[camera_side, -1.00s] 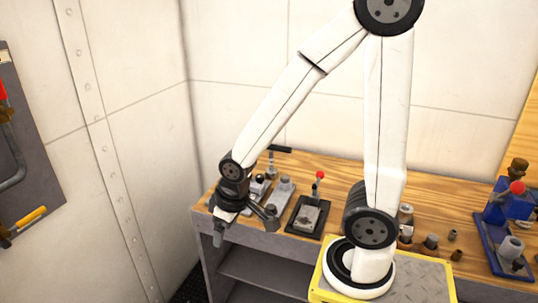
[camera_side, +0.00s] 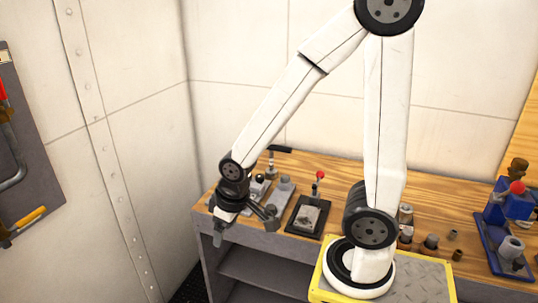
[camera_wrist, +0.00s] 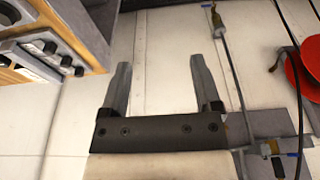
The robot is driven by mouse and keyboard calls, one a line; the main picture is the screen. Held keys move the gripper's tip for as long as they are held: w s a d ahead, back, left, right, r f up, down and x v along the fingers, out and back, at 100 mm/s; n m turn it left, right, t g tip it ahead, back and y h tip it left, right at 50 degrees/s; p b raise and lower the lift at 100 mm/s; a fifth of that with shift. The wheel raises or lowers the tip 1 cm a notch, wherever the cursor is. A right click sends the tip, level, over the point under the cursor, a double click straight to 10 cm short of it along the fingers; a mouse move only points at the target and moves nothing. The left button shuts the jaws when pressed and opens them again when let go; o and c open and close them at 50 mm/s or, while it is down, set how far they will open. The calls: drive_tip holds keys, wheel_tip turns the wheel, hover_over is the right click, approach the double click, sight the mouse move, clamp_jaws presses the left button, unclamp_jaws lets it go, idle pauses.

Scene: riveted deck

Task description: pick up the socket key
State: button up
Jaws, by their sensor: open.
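I cannot tell for sure which item is the socket key. A tool with a black crossbar (camera_side: 280,149) stands at the back left of the wooden bench and could be it. My gripper (camera_side: 243,226) hangs at the bench's front left edge, nearer the camera than that tool and apart from it. In the wrist view my gripper (camera_wrist: 160,62) has its two fingers spread wide, with only pale wall panel between them. No clear socket key shows in the wrist view.
Clamp-like fixtures, one a red-knobbed block (camera_side: 308,215), stand on the bench (camera_side: 342,182) close behind my gripper. A blue vise-like fixture (camera_side: 497,225) is at the right. A dark wall board (camera_side: 50,185) with hung tools is at the left. The wrist view shows a red disc (camera_wrist: 303,72).

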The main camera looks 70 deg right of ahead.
drive_tip(key=shift+c, duration=0.3)
drive_tip(key=w+d+r, duration=0.2)
drive_tip(key=w+d, duration=0.7)
drive_tip(key=d, duration=0.1)
drive_tip(key=g+h, duration=0.2)
drive_tip(key=g, duration=0.1)
hover_over(271, 145)
drive_tip(key=a, duration=0.1)
drive_tip(key=shift+d+f, duration=0.2)
drive_tip(key=shift+f, duration=0.95)
drive_tip(key=shift+f, duration=0.1)
